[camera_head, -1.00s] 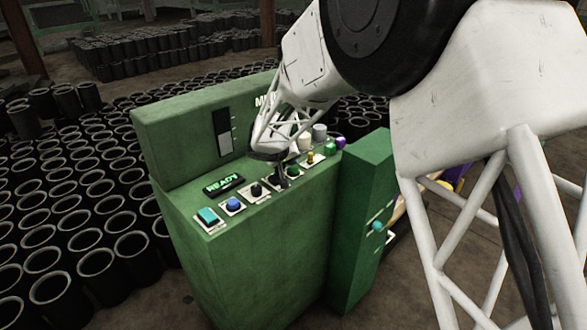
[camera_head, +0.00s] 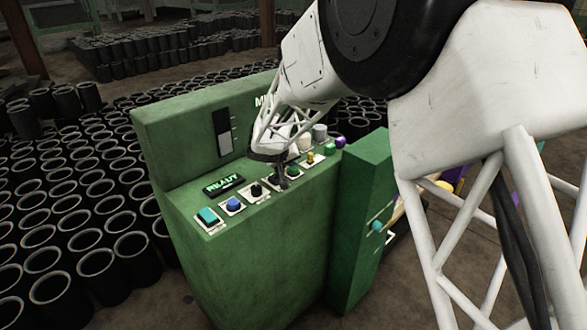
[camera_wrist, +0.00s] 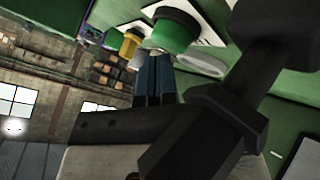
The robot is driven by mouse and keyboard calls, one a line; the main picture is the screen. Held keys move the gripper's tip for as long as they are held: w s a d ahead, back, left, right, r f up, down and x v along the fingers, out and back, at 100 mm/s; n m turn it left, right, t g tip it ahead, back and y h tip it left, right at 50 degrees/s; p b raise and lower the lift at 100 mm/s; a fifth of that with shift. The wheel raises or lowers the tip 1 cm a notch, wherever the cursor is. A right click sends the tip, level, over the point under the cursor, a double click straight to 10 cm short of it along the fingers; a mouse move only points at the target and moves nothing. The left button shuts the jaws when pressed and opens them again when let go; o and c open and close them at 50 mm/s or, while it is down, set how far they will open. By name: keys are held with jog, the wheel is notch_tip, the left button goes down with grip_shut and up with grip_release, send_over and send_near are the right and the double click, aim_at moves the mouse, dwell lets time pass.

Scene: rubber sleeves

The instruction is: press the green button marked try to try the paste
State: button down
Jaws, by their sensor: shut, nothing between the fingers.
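A green button (camera_head: 294,171) sits on a white plate on the sloped top of the green machine (camera_head: 260,240), in the row of controls. It shows large in the wrist view (camera_wrist: 176,30); the lettering on its plate is too cut off to read. My gripper (camera_head: 282,183) points down at the panel just left of this button in the head view. In the wrist view the narrow fingers (camera_wrist: 155,55) are shut and empty, with their tips close to the button's edge. I cannot tell whether they touch it. A second green button (camera_head: 330,147) stands further right, past a yellow knob (camera_head: 311,158).
A teal button (camera_head: 208,215), a blue button (camera_head: 233,203) and a black knob (camera_head: 257,190) lie left of my gripper. A lit display (camera_head: 223,183) reads READY. A purple knob (camera_head: 340,142) is at the right end. Many black sleeves (camera_head: 95,220) stand on the floor.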

aim_at(292, 168)
jog(key=shift+s+d+f, duration=0.1)
jog(key=shift+s+f, duration=0.05)
jog(key=shift+f, duration=0.4)
jog(key=shift+s+f, duration=0.15)
jog(key=shift+f, duration=0.35)
jog(key=shift+r, duration=1.25)
jog(key=shift+w+r, duration=0.1)
jog(key=shift+r, duration=2.6)
